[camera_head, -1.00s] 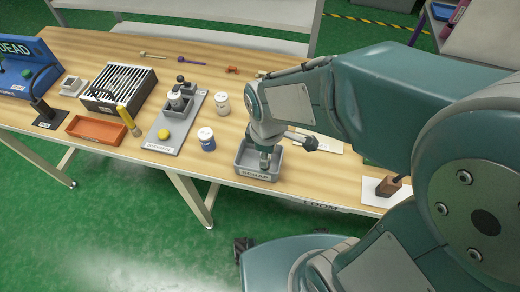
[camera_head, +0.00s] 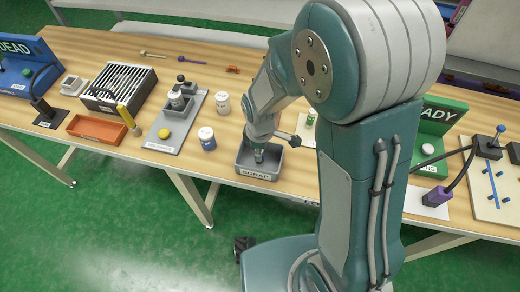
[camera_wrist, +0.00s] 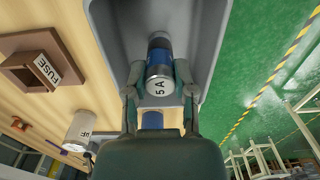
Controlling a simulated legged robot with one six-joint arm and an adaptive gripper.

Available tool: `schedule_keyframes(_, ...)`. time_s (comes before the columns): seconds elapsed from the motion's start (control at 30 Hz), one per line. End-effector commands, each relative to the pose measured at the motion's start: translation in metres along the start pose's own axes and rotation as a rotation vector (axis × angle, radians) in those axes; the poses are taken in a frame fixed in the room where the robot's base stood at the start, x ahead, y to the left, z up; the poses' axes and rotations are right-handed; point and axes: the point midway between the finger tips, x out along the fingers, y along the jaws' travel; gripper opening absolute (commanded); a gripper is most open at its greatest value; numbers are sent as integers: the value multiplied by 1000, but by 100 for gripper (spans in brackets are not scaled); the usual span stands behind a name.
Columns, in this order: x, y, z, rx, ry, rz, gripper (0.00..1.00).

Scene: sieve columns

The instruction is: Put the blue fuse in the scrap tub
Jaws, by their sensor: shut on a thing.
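The grey scrap tub (camera_head: 258,176), labelled SCRAP, stands at the front edge of the wooden table. In the wrist view its wall (camera_wrist: 207,30) rises beside my gripper. My gripper (camera_wrist: 160,88) points down at the tub, and its fingers are closed on the blue fuse (camera_wrist: 158,62). The fuse is a cylinder with a blue band, a dark band and a pale end marked 5A. It shows against the tub's grey inside; I cannot tell whether it touches the floor. In the head view my gripper (camera_head: 258,153) is at the tub's opening and the fuse is mostly hidden.
A blue-and-white jar (camera_head: 207,138) and a white jar (camera_head: 222,104) stand left of the tub. Further left are a grey fixture plate (camera_head: 163,148), an orange tray (camera_head: 97,130) and a slotted rack (camera_head: 120,85). A green panel (camera_head: 440,118) stands at right, partly behind my arm.

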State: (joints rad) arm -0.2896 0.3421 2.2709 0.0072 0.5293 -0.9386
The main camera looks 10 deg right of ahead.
Motion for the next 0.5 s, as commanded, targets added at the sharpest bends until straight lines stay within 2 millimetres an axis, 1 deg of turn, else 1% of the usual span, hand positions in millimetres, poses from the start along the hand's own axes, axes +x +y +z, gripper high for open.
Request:
schedule_keyframes(0.23, 1, 0, 0, 0, 0, -1, 0)
schedule_keyframes(0.27, 1, 0, 0, 0, 0, 0, 43)
schedule_keyframes(0.3, 1, 0, 0, 0, 0, 0, 61)
schedule_keyframes(0.33, 1, 0, 0, 0, 0, 0, 68)
schedule_keyframes(0.5, 1, 0, 0, 0, 0, 0, 68)
